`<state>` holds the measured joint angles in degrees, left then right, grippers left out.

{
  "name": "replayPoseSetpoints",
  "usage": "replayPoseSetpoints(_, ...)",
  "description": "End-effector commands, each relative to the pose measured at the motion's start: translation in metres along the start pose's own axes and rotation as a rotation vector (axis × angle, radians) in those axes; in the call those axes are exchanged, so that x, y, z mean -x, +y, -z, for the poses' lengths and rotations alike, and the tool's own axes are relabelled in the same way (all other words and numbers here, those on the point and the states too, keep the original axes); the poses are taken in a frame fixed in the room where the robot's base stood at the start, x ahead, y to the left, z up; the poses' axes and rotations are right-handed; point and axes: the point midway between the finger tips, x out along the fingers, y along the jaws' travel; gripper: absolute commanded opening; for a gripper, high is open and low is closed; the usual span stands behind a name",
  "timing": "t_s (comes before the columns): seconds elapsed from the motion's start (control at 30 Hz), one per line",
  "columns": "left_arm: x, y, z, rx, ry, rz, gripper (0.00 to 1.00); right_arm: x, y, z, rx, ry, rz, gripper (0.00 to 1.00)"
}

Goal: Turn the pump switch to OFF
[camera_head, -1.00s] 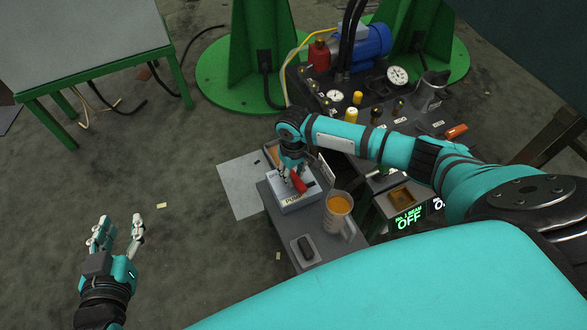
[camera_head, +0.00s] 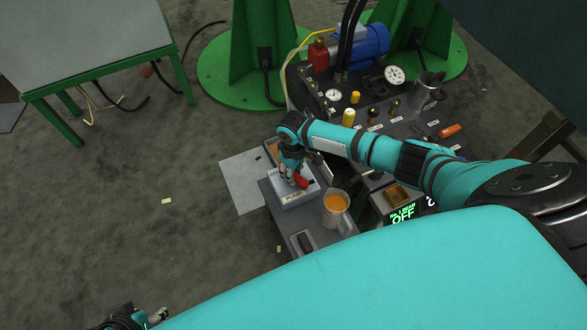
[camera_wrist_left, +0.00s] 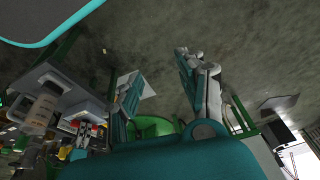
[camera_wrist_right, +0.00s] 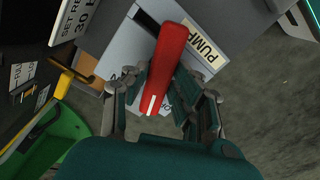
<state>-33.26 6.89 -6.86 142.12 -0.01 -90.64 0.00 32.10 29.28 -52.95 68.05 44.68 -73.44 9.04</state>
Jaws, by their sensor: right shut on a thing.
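The pump switch box (camera_head: 297,199) is light blue-grey with a PUMP label, and it stands on a grey stand at the centre. Its red handle (camera_head: 302,182) is small in the head view. In the right wrist view the red handle (camera_wrist_right: 165,65) lies between my fingers, near the PUMP label (camera_wrist_right: 207,50). My right gripper (camera_head: 293,174) reaches down over the box and is shut on the handle. Fingers and handle hide much of the box's lettering. My left gripper (camera_head: 152,318) is only partly visible at the bottom edge. In its wrist view the left gripper (camera_wrist_left: 160,68) has spread, empty fingers.
A jug of orange liquid (camera_head: 337,203) stands right beside the box. A green display (camera_head: 403,215) reads OFF. The pump panel (camera_head: 385,130) with gauges and valves lies behind.

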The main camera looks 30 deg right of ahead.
Motion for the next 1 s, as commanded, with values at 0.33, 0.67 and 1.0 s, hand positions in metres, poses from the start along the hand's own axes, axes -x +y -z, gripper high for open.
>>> replayPoseSetpoints(0.33,-0.039,0.002,0.001,-0.002,-0.026,-0.005,0.40,0.003,0.000,0.000,0.271,0.000,0.000,0.00)
replayPoseSetpoints(0.67,-0.080,0.004,-0.007,-0.006,-0.044,-0.009,0.40,0.002,0.000,0.001,0.584,0.001,0.000,0.00)
replayPoseSetpoints(1.0,-0.098,0.005,-0.014,-0.007,-0.052,-0.010,0.40,0.001,0.000,0.000,0.892,0.001,-0.001,0.00)
